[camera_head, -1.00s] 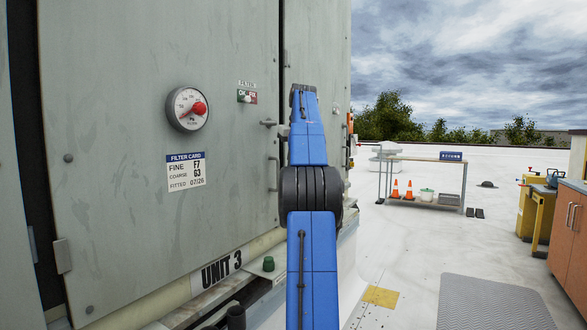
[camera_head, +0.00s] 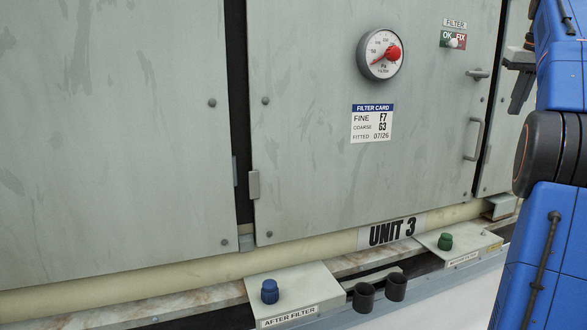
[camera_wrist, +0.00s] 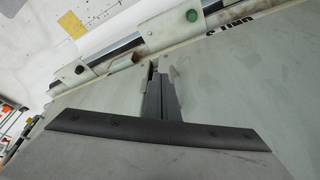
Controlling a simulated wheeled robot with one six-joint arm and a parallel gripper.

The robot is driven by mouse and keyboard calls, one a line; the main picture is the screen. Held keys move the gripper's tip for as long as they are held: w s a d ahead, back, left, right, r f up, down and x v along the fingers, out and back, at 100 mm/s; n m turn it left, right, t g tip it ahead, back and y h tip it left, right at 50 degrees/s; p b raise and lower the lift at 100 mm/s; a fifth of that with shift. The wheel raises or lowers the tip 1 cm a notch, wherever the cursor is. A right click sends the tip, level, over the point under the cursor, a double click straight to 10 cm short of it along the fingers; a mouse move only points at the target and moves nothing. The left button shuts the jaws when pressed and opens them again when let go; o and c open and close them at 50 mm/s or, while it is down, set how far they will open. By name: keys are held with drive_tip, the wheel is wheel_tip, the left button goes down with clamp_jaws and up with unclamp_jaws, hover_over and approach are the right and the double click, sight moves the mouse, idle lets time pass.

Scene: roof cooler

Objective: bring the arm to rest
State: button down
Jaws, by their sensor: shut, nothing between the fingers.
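My blue arm stands at the right edge of the head view, partly cut off by the frame. My gripper (camera_head: 520,92) hangs at the arm's upper left, in front of the grey cabinet of Unit 3 (camera_head: 330,190). In the wrist view the gripper (camera_wrist: 155,76) has its two dark fingers together and empty. The cabinet's grey panel (camera_wrist: 240,85) fills much of the wrist view behind them. I cannot tell the exact gap between fingers and panel.
The cabinet carries a dial gauge (camera_head: 380,54), a filter card (camera_head: 372,123), an OK/FIX switch (camera_head: 453,40) and a door handle (camera_head: 474,139). Below sit a blue knob (camera_head: 270,291), a green knob (camera_head: 445,241) and two dark cups (camera_head: 364,297) on the ledge.

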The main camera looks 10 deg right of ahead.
drive_tip(key=s+a+f+n, duration=0.15)
drive_tip(key=a+f, duration=0.35)
drive_tip(key=a, duration=0.5)
drive_tip(key=s+a+f, duration=0.2)
drive_tip(key=a+f, duration=0.2)
drive_tip(key=a, duration=0.6)
drive_tip(key=s+a+f+n, duration=0.1)
drive_tip(key=a+f, duration=0.4)
drive_tip(key=a, duration=0.6)
drive_tip(key=s+a+f, duration=0.5)
drive_tip(key=s+f, duration=0.1)
drive_tip(key=f, duration=0.3)
drive_tip(key=s+a+f+n+y, duration=0.1)
drive_tip(key=s+a+f, duration=0.4)
drive_tip(key=f, duration=0.5)
drive_tip(key=s+a+f+n+t, duration=0.1)
drive_tip(key=s+a+f, duration=0.5)
drive_tip(key=s+f, duration=0.3)
drive_tip(key=shift+f+y, duration=0.3)
drive_tip(key=shift+f, duration=0.3)
drive_tip(key=shift+n, duration=0.25)
